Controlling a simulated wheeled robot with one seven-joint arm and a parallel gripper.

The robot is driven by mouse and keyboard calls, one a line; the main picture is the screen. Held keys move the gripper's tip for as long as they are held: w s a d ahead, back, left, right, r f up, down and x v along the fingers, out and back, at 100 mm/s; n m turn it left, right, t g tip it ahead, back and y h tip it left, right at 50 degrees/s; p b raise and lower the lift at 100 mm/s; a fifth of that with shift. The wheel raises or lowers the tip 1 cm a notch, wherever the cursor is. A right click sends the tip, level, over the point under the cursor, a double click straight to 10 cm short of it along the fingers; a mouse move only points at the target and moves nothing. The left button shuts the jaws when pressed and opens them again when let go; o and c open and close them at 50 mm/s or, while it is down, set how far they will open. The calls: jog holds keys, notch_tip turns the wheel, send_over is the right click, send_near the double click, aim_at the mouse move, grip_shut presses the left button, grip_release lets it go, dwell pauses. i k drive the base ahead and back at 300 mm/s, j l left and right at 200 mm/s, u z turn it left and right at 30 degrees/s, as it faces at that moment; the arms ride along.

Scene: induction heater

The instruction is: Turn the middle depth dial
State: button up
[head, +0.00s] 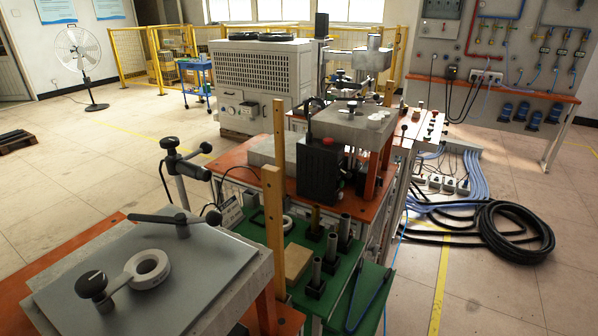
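I cannot tell for sure which part is the middle depth dial. Knob-like parts show in several places. A black round knob (92,287) stands on the grey plate (190,295) at the lower left, beside a white ring (148,269). A black lever handle (181,222) sits at the plate's back edge. Small knobs or buttons (431,127) lie on a sloped panel right of centre, too small to tell apart. My gripper is not in view.
A green shelf (262,246) holds several upright dark metal cylinders (330,250). A wooden post (274,215) rises beside it. A black box (320,168) stands on the orange bench behind. Coiled black hose (515,232) and blue cables lie on the floor at right. Open floor lies at left.

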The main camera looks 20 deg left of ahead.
aim_at(379, 181)
jog(key=i+l+u, duration=0.3)
jog(key=l, duration=0.15)
jog(key=l+u, duration=0.25)
jog(key=l, duration=0.2)
jog(key=i+l+u, duration=0.1)
jog(key=l+u, duration=0.2)
jog(key=l, duration=0.2)
jog(key=i+l+u, duration=0.15)
jog(key=i+l, duration=0.7)
jog(key=i+l+u, duration=0.1)
jog(key=i+l, duration=0.75)
jog(key=l, duration=0.2)
